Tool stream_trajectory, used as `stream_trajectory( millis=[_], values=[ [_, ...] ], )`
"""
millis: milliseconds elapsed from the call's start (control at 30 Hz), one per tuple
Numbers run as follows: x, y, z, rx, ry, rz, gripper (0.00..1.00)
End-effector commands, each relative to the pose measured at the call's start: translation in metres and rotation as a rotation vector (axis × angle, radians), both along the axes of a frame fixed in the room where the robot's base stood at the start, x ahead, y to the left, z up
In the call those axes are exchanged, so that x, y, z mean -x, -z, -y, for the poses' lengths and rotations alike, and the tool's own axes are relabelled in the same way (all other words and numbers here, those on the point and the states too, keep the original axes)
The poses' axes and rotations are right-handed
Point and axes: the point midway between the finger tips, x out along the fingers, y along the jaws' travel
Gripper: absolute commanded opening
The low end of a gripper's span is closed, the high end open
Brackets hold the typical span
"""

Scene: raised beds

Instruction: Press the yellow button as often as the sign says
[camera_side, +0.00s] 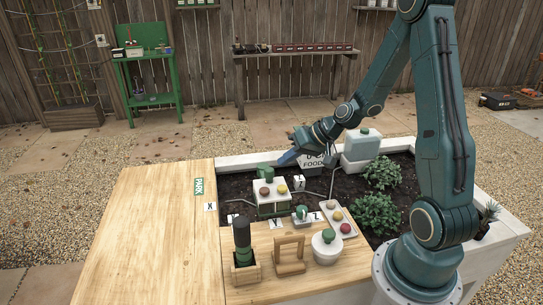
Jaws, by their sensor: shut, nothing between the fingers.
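A yellow button (282,189) sits on the top of a small white box (272,202) with a green base, in the bed near the wooden board. A brownish-red button (264,191) is to its left on the same box. A small white card (299,183) with a dark mark stands just right of the box; its mark is too small to read surely. My gripper (287,159) is shut and empty, in the air above and behind the box, apart from the buttons. Its blue tip points down to the left.
A green-topped item (265,172) rises behind the buttons. A white tray (325,209) with several coloured pieces, a white pot with a green knob (326,247), a wooden frame (290,268) and a dark-green cylinder (242,235) stand in front. The left table (150,235) is mostly clear.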

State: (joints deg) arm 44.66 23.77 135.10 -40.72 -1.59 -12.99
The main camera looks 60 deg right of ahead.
Motion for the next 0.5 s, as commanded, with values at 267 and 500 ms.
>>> stream_trajectory(
  millis=[267, 500],
  values=[
    [0.0, 0.031, -0.001, -0.003, 0.0, -0.003, 0.0],
    [0.0, 0.051, 0.0, -0.003, 0.001, -0.002, 0.0]
  ],
)
